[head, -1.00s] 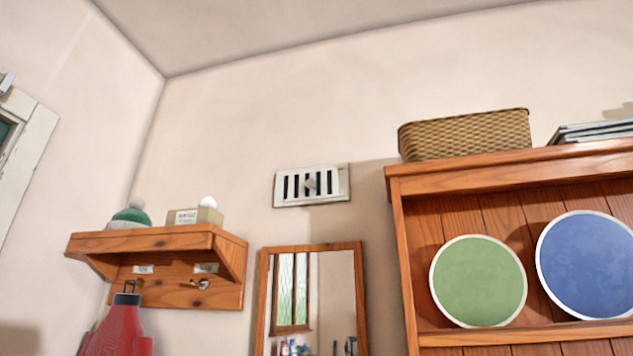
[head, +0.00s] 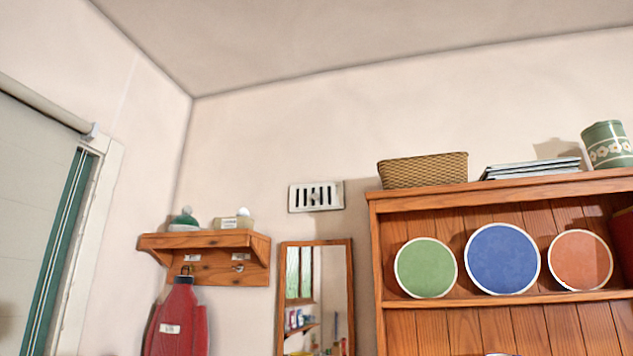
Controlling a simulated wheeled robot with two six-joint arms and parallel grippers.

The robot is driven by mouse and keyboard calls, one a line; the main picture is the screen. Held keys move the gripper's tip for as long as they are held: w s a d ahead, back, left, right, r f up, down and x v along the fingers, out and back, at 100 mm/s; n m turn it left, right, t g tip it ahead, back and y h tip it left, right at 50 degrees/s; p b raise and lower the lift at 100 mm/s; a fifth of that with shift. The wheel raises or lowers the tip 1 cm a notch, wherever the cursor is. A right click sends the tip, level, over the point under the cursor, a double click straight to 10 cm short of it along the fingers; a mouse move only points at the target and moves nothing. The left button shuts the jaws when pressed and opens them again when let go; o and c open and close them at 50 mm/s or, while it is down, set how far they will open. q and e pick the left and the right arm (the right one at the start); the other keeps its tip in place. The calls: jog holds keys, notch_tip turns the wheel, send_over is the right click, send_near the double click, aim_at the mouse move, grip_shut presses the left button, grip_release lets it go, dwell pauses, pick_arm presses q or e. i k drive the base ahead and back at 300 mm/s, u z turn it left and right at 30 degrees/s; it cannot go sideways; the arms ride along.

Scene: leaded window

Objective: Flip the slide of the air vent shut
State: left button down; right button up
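The air vent (head: 316,197) is a small white plate high on the back wall, above a mirror and left of the wooden dresser. Dark upright slots show across it, so it looks open. A small pale knob (head: 315,196) sits near the middle of the slots. Neither of my grippers is in the head view.
A wooden dresser (head: 430,304) with plates stands at the right, a basket (head: 422,170) on top. A framed mirror (head: 284,310) hangs below the vent. A wooden shelf (head: 205,241) with a red hot-water bottle (head: 177,318) is at the left. The wall around the vent is bare.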

aim_at(315, 196)
jog(key=u, duration=0.8)
jog(key=i, duration=1.5)
jog(key=z, duration=0.75)
jog(key=i, duration=0.55)
jog(key=z, duration=0.55)
